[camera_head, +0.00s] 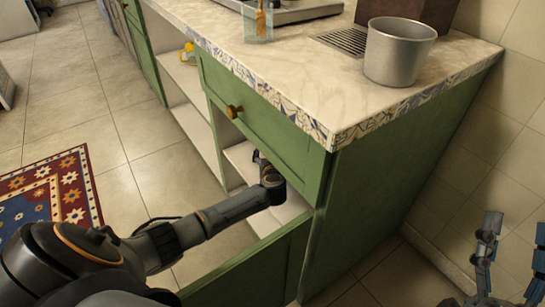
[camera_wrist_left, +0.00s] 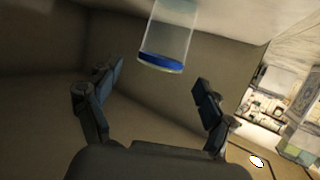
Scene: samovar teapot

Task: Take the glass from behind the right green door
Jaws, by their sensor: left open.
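The glass (camera_wrist_left: 166,38) is clear with a blue base. It stands inside the cabinet in the left wrist view, its upper part cut off by the picture edge. My left gripper (camera_wrist_left: 157,77) is open and empty, and the glass is ahead of it, between the lines of its fingers and not touched. In the head view my left arm reaches under the drawer into the cabinet, and its fingers and the glass are hidden there. The green door (camera_head: 250,272) is swung open beside the arm. My right gripper (camera_head: 513,232) is open and empty at the lower right.
A green drawer (camera_head: 262,130) is shut above the opening. On the counter (camera_head: 290,75) stand a metal pot (camera_head: 398,52) and a clear glass (camera_head: 258,24) holding a brush. A yellow item (camera_head: 188,53) sits on an open shelf.

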